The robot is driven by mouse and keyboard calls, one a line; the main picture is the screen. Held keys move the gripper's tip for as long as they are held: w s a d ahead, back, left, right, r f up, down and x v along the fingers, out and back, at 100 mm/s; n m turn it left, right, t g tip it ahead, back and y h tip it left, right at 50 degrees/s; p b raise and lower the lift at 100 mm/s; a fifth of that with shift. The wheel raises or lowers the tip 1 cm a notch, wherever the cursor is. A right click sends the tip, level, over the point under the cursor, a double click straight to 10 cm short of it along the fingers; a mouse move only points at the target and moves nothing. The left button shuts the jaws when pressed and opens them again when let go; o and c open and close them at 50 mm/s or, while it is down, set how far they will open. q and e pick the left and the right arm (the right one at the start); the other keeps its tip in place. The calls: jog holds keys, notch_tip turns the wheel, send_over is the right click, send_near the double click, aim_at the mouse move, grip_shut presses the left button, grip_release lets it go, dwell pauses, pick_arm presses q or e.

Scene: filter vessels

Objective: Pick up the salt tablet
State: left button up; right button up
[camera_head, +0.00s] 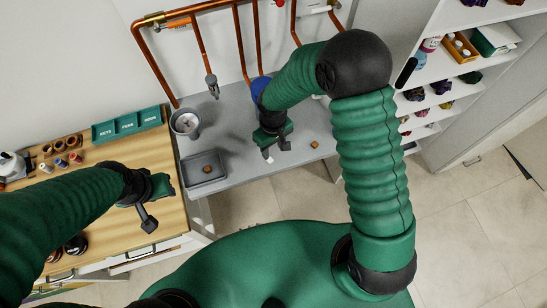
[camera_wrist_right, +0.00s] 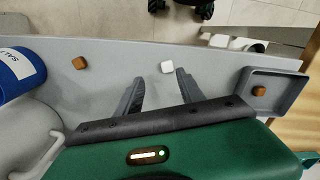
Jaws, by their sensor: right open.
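A small white tablet, which looks like the salt tablet (camera_wrist_right: 167,67), lies on the grey bench top. It shows just beyond the fingertips of my open right gripper (camera_wrist_right: 157,84) in the right wrist view, in line with the gap between them. In the head view my right gripper (camera_head: 276,147) hangs over the bench, with the white tablet (camera_head: 267,155) partly showing by its fingers. Nothing is between the fingers. My left gripper (camera_head: 148,217) is over the wooden counter, away from the tablet; its finger opening is not clear.
A brown cube (camera_head: 314,144) lies on the bench right of my right gripper. A grey tray (camera_head: 190,182) at left holds another brown cube (camera_wrist_right: 258,91). A blue container marked SALT (camera_wrist_right: 18,72), a metal pot (camera_head: 185,122) and copper pipes (camera_head: 202,50) stand around the bench.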

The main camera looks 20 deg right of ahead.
aim_at(272, 159)
jog(key=f, duration=0.1)
jog(key=a+f, duration=0.1)
jog(key=f, duration=0.1)
jog(key=a+f+p, duration=0.1)
jog(key=shift+s+a+f, duration=0.25)
jog(key=shift+s, duration=0.15)
jog(key=shift+f, duration=0.1)
jog(key=shift+w+d+f, duration=0.1)
jog(key=shift+d+f, duration=0.05)
jog(key=shift+d, duration=0.35)
jog(key=shift+c, duration=0.3)
jog(key=shift+d, duration=0.25)
jog(key=shift+c, duration=1.2)
jog(key=shift+d, duration=0.25)
jog(key=c, duration=0.5)
jog(key=shift+a, duration=0.15)
grip_shut()
jog(key=shift+a, duration=0.65)
pick_arm(q)
jog(key=shift+a+r, duration=0.25)
jog(key=shift+a, duration=0.4)
jog(key=shift+a+r, duration=0.2)
jog(key=shift+a, duration=0.4)
pick_arm(e)
jog(key=shift+d, duration=0.1)
